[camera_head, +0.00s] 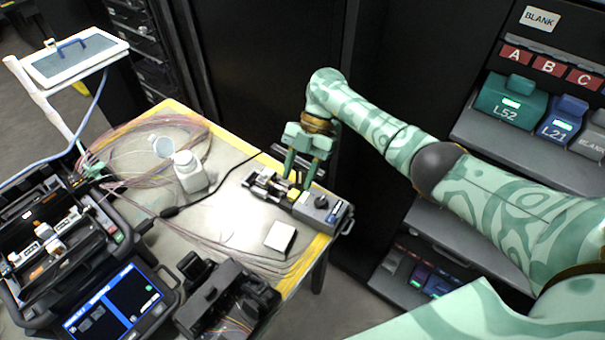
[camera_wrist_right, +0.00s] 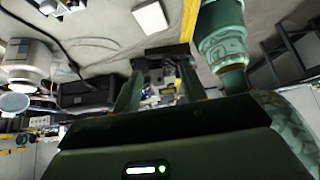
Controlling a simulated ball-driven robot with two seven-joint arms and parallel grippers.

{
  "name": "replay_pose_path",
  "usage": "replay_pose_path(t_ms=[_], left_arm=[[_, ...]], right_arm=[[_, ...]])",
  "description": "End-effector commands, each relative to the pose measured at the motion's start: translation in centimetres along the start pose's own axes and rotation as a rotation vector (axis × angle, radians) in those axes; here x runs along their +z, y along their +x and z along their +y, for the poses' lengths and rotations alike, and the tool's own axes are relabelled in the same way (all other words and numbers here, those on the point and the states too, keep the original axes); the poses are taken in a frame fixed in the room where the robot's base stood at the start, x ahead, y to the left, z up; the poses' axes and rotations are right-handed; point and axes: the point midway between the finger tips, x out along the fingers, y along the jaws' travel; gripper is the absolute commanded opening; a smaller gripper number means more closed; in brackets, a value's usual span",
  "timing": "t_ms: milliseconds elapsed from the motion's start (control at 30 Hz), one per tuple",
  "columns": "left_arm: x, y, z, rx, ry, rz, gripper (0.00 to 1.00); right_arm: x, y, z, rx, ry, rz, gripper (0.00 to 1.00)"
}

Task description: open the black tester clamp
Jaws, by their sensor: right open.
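The grey tester (camera_head: 322,210) with a black knob and a small blue display sits at the table's right edge. The black tester clamp (camera_head: 268,188) is at its left end, partly hidden by my fingers; I cannot tell whether its lid is up or down. My right gripper (camera_head: 297,178) is open, fingers pointing down just over the tester, beside the clamp. I cannot tell whether the fingers touch it. In the right wrist view the two fingers (camera_wrist_right: 158,85) stand apart, with tester parts small and blurred between them. My left gripper is not in view.
A white bottle (camera_head: 190,172) stands left of the tester. A white pad (camera_head: 280,236) lies in front of it. A black device (camera_head: 226,300) and a splicer with a lit screen (camera_head: 118,300) are nearer. Loose fibres cover the table's back left. Shelves with coloured boxes (camera_head: 510,103) stand right.

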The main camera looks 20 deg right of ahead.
Motion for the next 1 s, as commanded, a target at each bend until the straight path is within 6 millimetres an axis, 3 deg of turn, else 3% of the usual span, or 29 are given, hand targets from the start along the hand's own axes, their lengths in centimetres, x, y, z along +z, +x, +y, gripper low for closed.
replay_pose_path(t_ms=[33,100,400,1000], left_arm=[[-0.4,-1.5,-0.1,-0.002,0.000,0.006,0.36],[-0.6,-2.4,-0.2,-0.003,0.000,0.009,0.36],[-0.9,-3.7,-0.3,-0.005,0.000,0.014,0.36],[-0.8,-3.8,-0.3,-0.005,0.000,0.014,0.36]], right_arm=[[-1.4,-0.5,-0.7,0.000,-0.003,-0.002,0.42],[-2.7,-0.1,-1.5,-0.002,-0.003,-0.002,0.42],[-6.0,0.8,-3.5,0.000,0.000,-0.001,0.42],[-6.4,1.0,-3.7,0.000,0.001,0.000,0.42]])
